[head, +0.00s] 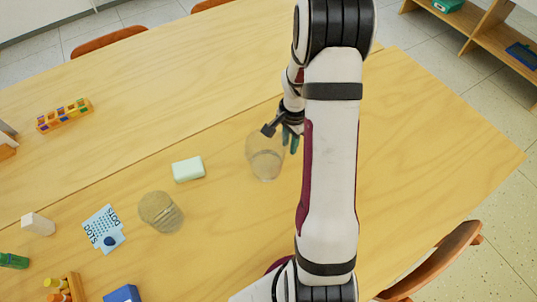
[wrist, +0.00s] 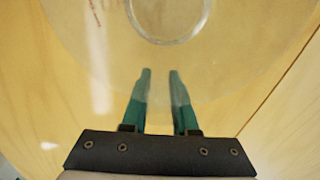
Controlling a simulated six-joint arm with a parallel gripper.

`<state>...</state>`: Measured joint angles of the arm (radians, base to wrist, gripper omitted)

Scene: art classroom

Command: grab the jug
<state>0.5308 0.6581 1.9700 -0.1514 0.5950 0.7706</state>
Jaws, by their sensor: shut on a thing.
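The jug, a clear see-through vessel (head: 262,158), is on the near side of the wooden table, left of my arm. My gripper (head: 291,142) is at its upper right side, with the teal fingers pointing down. In the wrist view the jug (wrist: 225,60) fills the upper middle, with a pale ring (wrist: 168,38) showing through it. The two fingertips (wrist: 160,72) stand close together over its clear wall, with a narrow gap between them. My gripper is shut on the jug. A handle cannot be made out, and whether its base touches the table is unclear.
A second clear, ribbed vessel (head: 161,212) stands to the left. The table (head: 430,150) is bare right of my arm.

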